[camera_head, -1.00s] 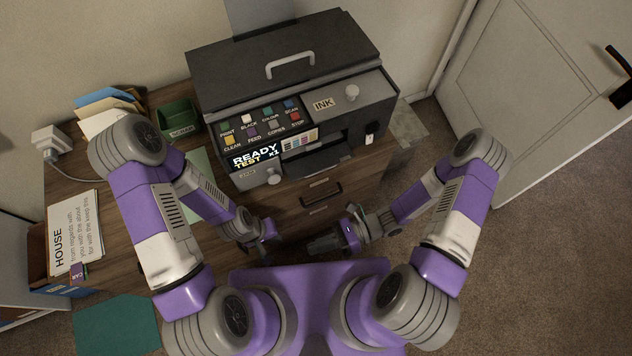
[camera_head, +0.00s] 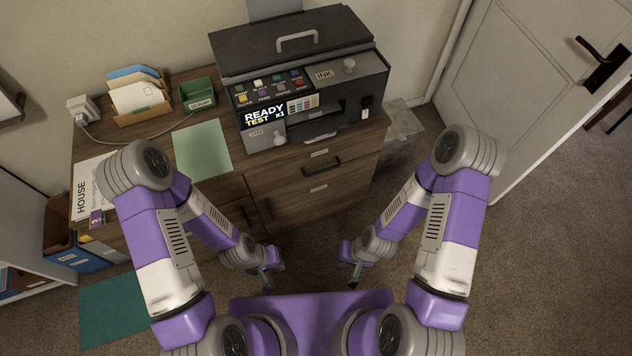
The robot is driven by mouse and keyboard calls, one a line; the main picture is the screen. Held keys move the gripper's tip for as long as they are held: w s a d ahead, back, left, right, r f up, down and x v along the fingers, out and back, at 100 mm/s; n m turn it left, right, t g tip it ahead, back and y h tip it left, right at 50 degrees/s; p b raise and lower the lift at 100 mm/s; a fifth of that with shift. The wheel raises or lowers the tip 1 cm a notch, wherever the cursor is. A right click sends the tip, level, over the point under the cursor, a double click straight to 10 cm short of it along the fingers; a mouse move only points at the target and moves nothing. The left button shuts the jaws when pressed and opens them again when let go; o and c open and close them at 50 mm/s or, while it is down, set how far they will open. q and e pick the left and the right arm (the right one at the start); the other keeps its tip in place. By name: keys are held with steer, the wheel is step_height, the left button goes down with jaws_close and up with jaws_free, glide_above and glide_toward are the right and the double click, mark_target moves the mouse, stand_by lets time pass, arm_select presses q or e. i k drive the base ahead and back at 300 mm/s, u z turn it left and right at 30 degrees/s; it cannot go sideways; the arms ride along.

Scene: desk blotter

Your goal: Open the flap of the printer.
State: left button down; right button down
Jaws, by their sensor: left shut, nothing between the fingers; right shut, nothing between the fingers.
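The black printer (camera_head: 296,70) stands on the wooden cabinet. An "INK" labelled panel (camera_head: 325,75) with a round knob (camera_head: 349,65) is on the right top and looks closed. A second knob (camera_head: 279,138) is at the lower front. My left gripper (camera_head: 267,280) and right gripper (camera_head: 354,278) are both shut and empty, low in front of the cabinet, well apart from the printer.
The cabinet (camera_head: 300,180) has drawers with dark handles. Left of the printer are a green tray (camera_head: 197,93), a letter holder (camera_head: 139,98), a green blotter (camera_head: 202,149) and a "HOUSE" paper (camera_head: 88,185). A grey box (camera_head: 402,135) and a door (camera_head: 530,80) are at right.

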mark_target(317, 129)
steer(key=k, duration=0.3)
steer(key=u, duration=1.1)
steer(key=i, duration=0.75)
steer(key=z, duration=1.15)
